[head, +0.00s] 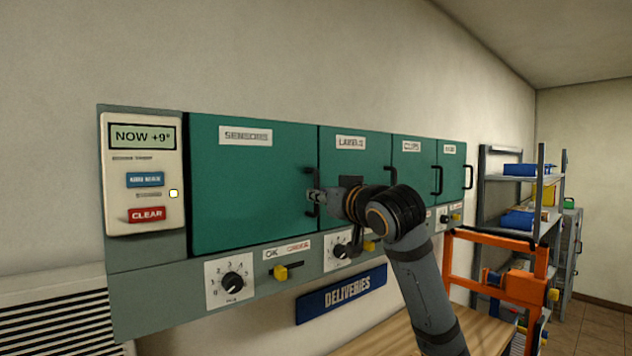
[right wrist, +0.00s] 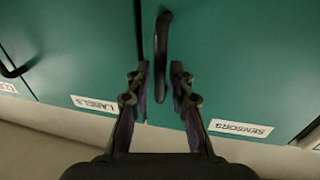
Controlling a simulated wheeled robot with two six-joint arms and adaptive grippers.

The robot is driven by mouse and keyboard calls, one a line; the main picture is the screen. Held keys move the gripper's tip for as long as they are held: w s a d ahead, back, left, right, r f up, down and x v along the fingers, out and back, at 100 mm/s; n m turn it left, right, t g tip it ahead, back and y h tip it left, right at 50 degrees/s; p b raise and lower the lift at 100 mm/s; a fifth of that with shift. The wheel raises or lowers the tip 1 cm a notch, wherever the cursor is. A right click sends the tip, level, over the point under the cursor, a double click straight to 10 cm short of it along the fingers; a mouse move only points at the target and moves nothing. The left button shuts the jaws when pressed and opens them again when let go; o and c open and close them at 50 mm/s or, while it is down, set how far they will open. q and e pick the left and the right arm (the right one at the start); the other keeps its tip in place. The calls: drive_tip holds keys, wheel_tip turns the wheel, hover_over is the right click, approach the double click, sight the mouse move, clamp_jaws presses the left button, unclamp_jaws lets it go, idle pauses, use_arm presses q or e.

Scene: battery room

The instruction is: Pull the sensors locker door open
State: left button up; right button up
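The sensors locker door (head: 250,190) is a green panel labelled SENSORS, and it looks shut. Its black handle (head: 309,178) is a vertical bar at the door's right edge, partly hidden by my right gripper (head: 318,197). In the right wrist view, which is upside down, the sensors door (right wrist: 240,60) is on the right. There the handle (right wrist: 162,40) runs down between the two fingers of my right gripper (right wrist: 160,80). The fingers are apart, with a gap on each side of the handle. I cannot tell how deep the handle sits between them. My left gripper is not in view.
The labels locker door (head: 357,155) adjoins on the right, with more green doors beyond. A control panel (head: 143,175) stands left. Dials and sliders line the ledge below, above a blue DELIVERIES sign (head: 341,294). An orange frame (head: 500,270) and shelving (head: 515,180) stand at right.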

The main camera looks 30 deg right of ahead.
drive_tip(key=shift+w+d+p, duration=0.1)
drive_tip(key=shift+w+p, duration=0.35)
drive_tip(key=shift+w, duration=0.75)
clamp_jaws()
